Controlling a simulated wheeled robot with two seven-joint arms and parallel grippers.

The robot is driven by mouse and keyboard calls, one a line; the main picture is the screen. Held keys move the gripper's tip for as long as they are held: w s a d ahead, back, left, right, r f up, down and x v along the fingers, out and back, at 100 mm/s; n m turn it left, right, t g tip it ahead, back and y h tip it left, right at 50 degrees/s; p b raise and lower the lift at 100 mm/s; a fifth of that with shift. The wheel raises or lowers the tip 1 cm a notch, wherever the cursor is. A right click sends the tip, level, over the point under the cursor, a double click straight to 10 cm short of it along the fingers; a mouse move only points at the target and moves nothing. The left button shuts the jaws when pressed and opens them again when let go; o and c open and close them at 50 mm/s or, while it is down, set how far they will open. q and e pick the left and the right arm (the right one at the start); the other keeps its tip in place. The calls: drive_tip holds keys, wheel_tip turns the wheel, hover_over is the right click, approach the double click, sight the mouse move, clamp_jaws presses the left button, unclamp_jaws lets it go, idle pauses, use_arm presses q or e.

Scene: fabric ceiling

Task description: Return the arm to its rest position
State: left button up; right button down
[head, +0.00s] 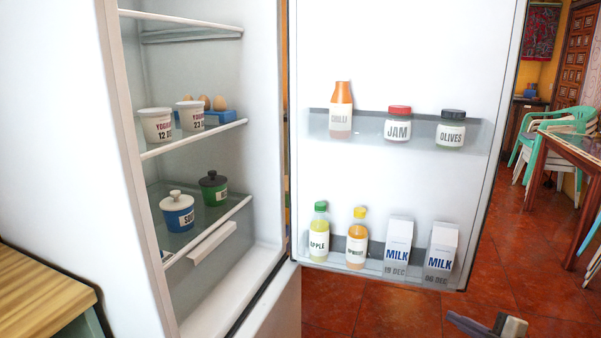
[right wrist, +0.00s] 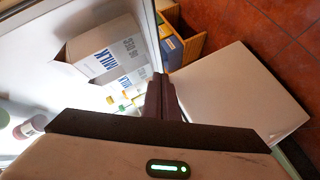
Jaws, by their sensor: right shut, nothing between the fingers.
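My right gripper (head: 490,325) shows at the bottom right edge of the head view, low and to the right of the open fridge door (head: 400,55). Only part of it is in that picture. In the right wrist view its fingers (right wrist: 160,97) are together with nothing between them. They point toward the area by the door's lower shelf, and the milk cartons (right wrist: 105,45) show to their upper left. I cannot tell the exact gap to the door. My left gripper is not in view.
The fridge stands open, with yogurt tubs (head: 155,125) and lidded pots (head: 177,212) on its shelves. Door shelves hold jars, bottles and milk cartons (head: 441,247). A wooden counter (head: 45,300) is at left. A table (head: 575,143) and chairs stand at right; red floor (head: 500,255) between is clear.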

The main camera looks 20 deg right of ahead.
drive_tip(key=s+a+f+m+g, duration=0.1)
drive_tip(key=s+a+f+m, duration=0.2)
drive_tip(key=a, duration=0.4)
drive_tip(key=s+a+f+g, duration=0.1)
drive_tip(key=s+a+f, duration=0.2)
drive_tip(key=a+f, duration=0.4)
drive_tip(key=s+a+f+m+g, duration=0.1)
drive_tip(key=s+a+f+m, duration=0.2)
drive_tip(key=a, duration=0.5)
drive_tip(key=s+a+m+g, duration=0.1)
drive_tip(key=s+a, duration=0.2)
drive_tip(key=a, duration=0.3)
drive_tip(key=s+a+m+g+y, duration=0.1)
drive_tip(key=s+a, duration=0.3)
drive_tip(key=a, duration=0.3)
drive_tip(key=s+a+r+m+g, duration=0.1)
drive_tip(key=s+a+m, duration=0.1)
drive_tip(key=a, duration=0.5)
drive_tip(key=shift+s+y+p, duration=0.35)
drive_tip(key=shift+s+y, duration=0.05)
drive_tip(key=shift+s, duration=0.5)
drive_tip(key=shift+r, duration=0.1)
